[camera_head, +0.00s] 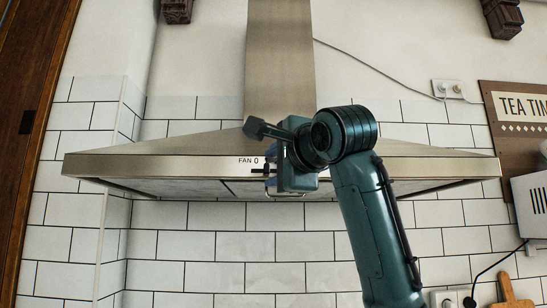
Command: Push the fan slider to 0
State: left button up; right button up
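The range hood (160,160) is stainless steel and spans the middle of the head view. Its front strip carries the printed label "FAN 0" (248,161). A short dark slider slot (257,170) shows just below the label. The slider knob cannot be made out, and the strip to the right of the label is hidden by my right gripper. My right gripper (270,168) is at the front strip, just right of the "0". Its fingertips are small and partly hidden, so neither their opening nor contact is clear. My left gripper is out of view.
The steel chimney (281,60) rises above the hood. A wall socket (447,89) with a cable, a "TEA TIME" sign (520,105) and a white appliance (533,205) are at the right. A wooden frame (30,110) stands at the left. The space before the hood's left half is clear.

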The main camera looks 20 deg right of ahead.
jog(key=shift+w, duration=0.4)
jog(key=shift+c, duration=0.2)
grip_shut()
jog(key=shift+s+a, duration=0.1)
